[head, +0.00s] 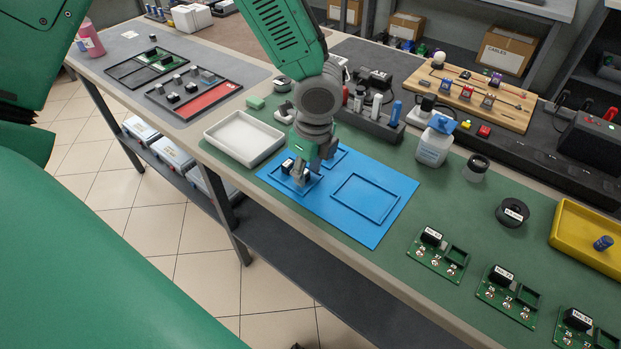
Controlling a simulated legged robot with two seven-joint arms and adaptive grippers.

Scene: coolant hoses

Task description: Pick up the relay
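My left gripper (302,176) points down over the left part of the blue mat (395,213), at a small raised-edge compartment. Small dark blocks, possibly relays (287,167), sit in that compartment right beside the fingers. The fingers hide part of them, and I cannot tell whether they grip one. More dark blocks stand in the sorting tray (216,101) at the far left. Green circuit boards at the right carry black labelled blocks (431,236) (501,275) (577,319), each beside an empty-looking socket frame. My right gripper is out of view.
A white tray (244,139) stands left of the mat. Behind it are a dark rack (368,125), a white bottle with a blue cap (435,141) and a wooden board (471,95). A black tape roll (512,212) and yellow tray (566,240) are at right. The mat's larger outlined area (365,198) is empty.

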